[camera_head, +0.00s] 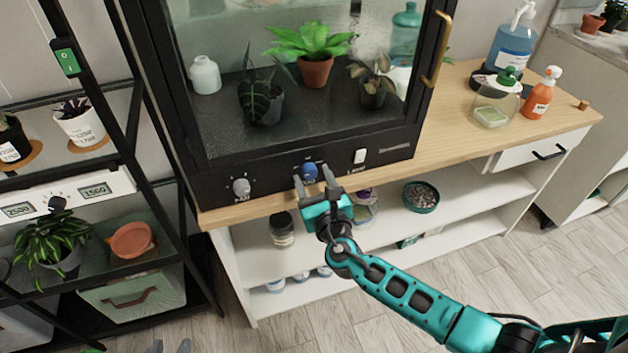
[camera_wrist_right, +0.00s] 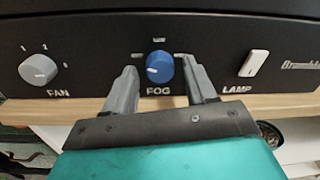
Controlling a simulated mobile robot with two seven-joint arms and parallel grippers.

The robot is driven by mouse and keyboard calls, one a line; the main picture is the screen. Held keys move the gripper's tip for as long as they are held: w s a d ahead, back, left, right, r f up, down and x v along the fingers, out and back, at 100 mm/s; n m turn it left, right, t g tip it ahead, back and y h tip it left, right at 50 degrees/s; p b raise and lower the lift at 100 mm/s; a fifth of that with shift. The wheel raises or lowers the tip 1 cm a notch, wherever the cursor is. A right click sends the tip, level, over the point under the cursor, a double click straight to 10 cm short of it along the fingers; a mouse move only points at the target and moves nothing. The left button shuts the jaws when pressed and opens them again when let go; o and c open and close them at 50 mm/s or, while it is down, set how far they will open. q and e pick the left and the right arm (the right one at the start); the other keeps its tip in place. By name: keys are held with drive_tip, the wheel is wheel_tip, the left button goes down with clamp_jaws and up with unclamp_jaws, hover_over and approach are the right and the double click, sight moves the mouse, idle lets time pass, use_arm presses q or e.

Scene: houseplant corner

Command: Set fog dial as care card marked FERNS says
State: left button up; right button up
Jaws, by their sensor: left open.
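The blue fog dial (camera_head: 309,171) is on the black front panel of the glass cabinet. In the right wrist view the fog dial (camera_wrist_right: 160,67) sits above the word FOG, and its pale mark seems to point left. The small labels around it are too small to read. My right gripper (camera_head: 317,183) is open at the panel. In the wrist view its fingers (camera_wrist_right: 160,82) stand left and right of the dial, with a visible gap each side. My left gripper (camera_head: 170,346) shows only its fingertips at the bottom left edge, open, far from the dial. I see no card readably marked FERNS.
A grey fan knob (camera_wrist_right: 38,69) is left of the dial, and a white lamp switch (camera_wrist_right: 252,63) is right of it. The wooden counter (camera_head: 455,110) holds bottles at its right. A black shelf rack with plants (camera_head: 55,245) stands left.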

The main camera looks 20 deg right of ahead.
drive_tip(key=c, duration=0.9)
drive_tip(key=shift+c, duration=0.2)
